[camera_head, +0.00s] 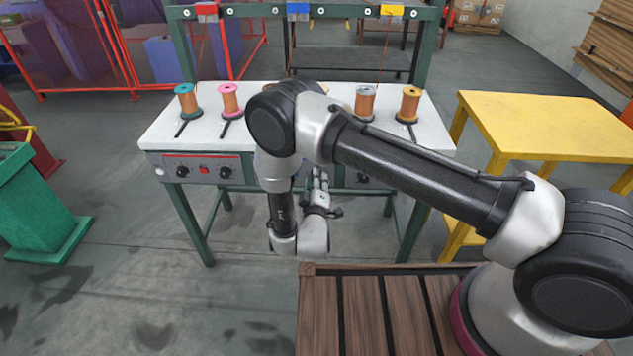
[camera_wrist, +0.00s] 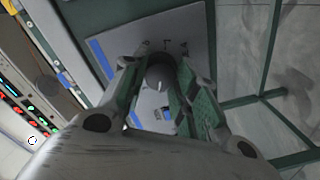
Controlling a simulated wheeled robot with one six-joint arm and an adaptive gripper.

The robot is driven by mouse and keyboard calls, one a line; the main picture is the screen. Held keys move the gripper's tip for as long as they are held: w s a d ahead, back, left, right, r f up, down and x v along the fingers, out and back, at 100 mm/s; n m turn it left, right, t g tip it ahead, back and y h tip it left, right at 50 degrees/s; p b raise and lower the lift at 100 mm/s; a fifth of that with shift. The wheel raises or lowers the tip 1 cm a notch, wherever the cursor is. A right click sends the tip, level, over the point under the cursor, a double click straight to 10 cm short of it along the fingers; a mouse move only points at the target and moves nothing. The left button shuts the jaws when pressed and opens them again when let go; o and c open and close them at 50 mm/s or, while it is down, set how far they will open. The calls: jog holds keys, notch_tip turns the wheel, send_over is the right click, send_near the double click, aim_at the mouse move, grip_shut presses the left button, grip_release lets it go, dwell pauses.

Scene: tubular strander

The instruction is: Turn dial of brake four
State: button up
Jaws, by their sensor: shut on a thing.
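My gripper (camera_head: 319,183) is at the front of the white-topped table (camera_head: 158,128), by its grey control strip. In the wrist view, my gripper (camera_wrist: 159,70) has its green-padded fingers shut on a grey round dial (camera_wrist: 160,77) on a light panel (camera_wrist: 112,48) with dark scale marks. The brake number is not readable. A black dial (camera_head: 362,179) shows right of my gripper, partly behind my arm. Two more black dials (camera_head: 183,171) (camera_head: 225,172) sit on the left control strip, with a red switch (camera_head: 204,170) between them. My arm hides part of the front.
Spools in teal (camera_head: 187,101), pink (camera_head: 229,103), grey (camera_head: 365,103) and orange (camera_head: 410,104) stand on the table. A yellow table (camera_head: 545,122) is at right, a green cabinet (camera_head: 40,205) at left. A panel with lit buttons (camera_wrist: 28,112) shows in the wrist view. Open floor lies at front left.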

jog(key=shift+n, duration=0.9)
jog(key=o, duration=1)
jog(key=s, duration=0.7)
jog(key=shift+s+a+r, duration=0.15)
jog(key=shift+s, duration=0.1)
